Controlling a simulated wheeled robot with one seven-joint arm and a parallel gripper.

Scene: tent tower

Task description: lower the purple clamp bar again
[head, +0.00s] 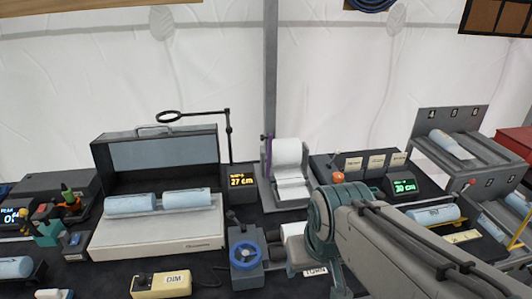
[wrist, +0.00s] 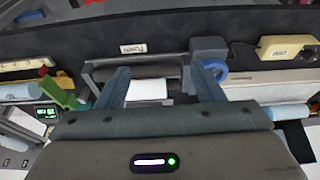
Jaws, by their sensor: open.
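A narrow purple bar (head: 267,150) stands upright at the left side of the grey paper-roll stand (head: 266,188) in the head view. It looks raised, but it is small and partly hidden by the white roll (head: 288,153). I cannot make out purple in the wrist view. My gripper (wrist: 162,84) is open, its two fingers apart over a grey roller unit with white paper (wrist: 149,89) between them. Nothing is held. In the head view my arm covers the area right of the roll stand, and the fingertips are not clearly seen.
A blue handwheel (head: 246,255) stands in front of the stand, left of my arm. A large open-lidded machine (head: 155,235) with blue rolls is at left. A 27 cm display (head: 242,181) is beside the stand. A lever panel (head: 370,165) and racks crowd the right.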

